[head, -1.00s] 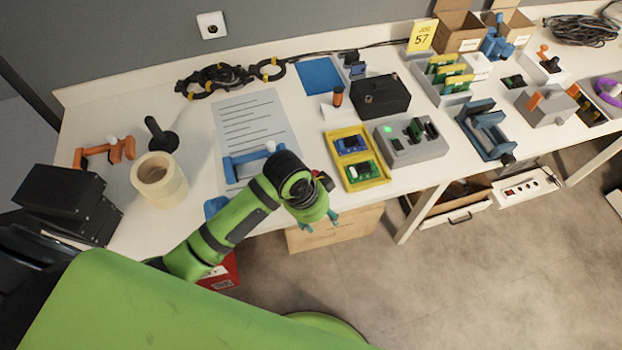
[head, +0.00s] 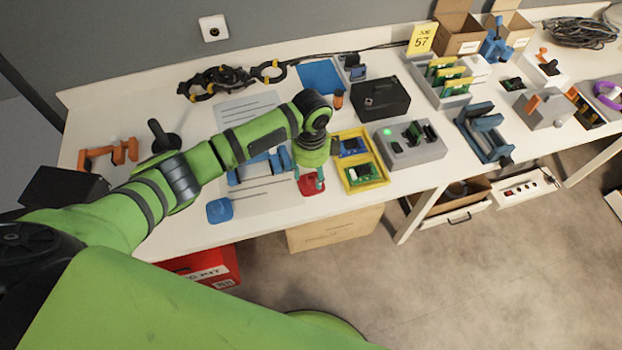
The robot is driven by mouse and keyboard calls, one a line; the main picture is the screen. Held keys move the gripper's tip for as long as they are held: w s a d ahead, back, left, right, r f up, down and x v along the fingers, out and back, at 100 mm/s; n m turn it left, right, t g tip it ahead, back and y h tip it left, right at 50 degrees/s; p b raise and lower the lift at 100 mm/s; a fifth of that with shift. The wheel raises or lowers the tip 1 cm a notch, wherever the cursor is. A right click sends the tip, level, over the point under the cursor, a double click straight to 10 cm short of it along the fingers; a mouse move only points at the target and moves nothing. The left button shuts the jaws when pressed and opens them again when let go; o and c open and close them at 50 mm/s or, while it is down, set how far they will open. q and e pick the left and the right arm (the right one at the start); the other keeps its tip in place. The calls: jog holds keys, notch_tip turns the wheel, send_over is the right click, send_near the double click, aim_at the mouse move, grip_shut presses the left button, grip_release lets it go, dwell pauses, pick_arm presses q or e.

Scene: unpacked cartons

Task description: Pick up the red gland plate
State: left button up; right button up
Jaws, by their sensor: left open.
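The red gland plate (head: 312,188) lies on the white table near its front edge, just left of the yellow tray. My left gripper (head: 309,182) points down over it with its teal fingers open. The fingers and wrist cover part of the plate. I cannot tell whether the fingertips touch it. My right gripper does not show.
The yellow tray (head: 378,183) with green and blue boards stands close to the right of the gripper. A grey fixture (head: 425,151) stands further right.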

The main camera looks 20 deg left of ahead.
pick_arm(q)
jog(key=shift+f, duration=0.95)
jog(key=shift+c, duration=0.4)
grip_shut()
jog(key=shift+w+r, duration=0.1)
jog(key=shift+r, duration=0.4)
jog(key=r, duration=0.2)
jog(key=d+r+b, duration=0.1)
jog(key=shift+d+r, duration=0.15)
jog(key=shift+r, duration=0.2)
jog(key=s+d+r+b, duration=0.2)
jog(key=d+r, duration=0.4)
jog(key=d, duration=0.4)
jog(key=shift+s+r, duration=0.2)
jog(key=shift+s, duration=0.15)
